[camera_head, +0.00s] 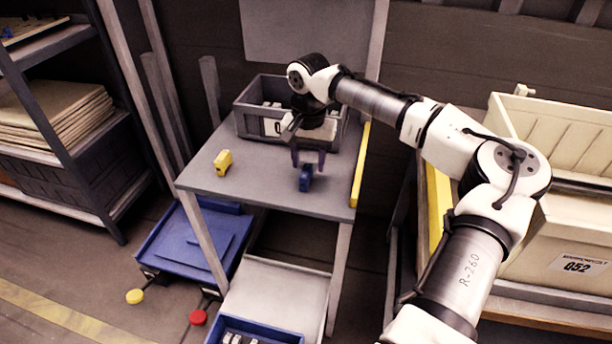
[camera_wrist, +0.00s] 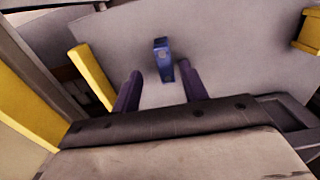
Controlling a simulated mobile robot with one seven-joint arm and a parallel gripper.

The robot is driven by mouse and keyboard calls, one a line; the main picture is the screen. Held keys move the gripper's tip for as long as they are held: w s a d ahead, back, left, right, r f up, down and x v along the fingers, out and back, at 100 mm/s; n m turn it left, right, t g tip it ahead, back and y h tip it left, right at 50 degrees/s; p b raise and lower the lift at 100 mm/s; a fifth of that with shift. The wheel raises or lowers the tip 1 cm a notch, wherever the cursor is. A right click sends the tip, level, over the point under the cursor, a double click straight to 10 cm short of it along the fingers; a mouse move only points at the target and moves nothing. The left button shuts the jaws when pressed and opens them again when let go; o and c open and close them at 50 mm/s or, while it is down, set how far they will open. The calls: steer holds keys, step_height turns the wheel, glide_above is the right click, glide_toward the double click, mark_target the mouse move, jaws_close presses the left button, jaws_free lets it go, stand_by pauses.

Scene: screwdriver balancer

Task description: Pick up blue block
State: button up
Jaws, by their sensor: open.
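The blue block (camera_head: 306,178) stands on the grey table top (camera_head: 262,196), near its front right part. In the wrist view the blue block (camera_wrist: 163,60) shows ahead of the space between the two purple fingers. My gripper (camera_head: 308,166) is open and over the table, close to the block. In the wrist view my gripper (camera_wrist: 160,82) has its fingers apart with nothing between the tips. I cannot tell the exact height of the fingertips over the table.
A yellow block (camera_head: 222,162) stands on the table's left side. A grey bin (camera_head: 243,124) with white items stands at the back. A yellow strip (camera_head: 361,165) runs along the table's right edge. A large cream bin (camera_head: 560,130) is at the right. The table's front left is clear.

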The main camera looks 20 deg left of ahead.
mark_target(306, 171)
steer(key=shift+w+a+f+p, duration=0.1)
steer(key=shift+a+f+p, duration=0.1)
steer(key=shift+f, duration=0.95)
steer(key=shift+a+f+p, duration=0.15)
steer(key=shift+f+p, duration=0.05)
steer(key=shift+f, duration=0.95)
jaws_close()
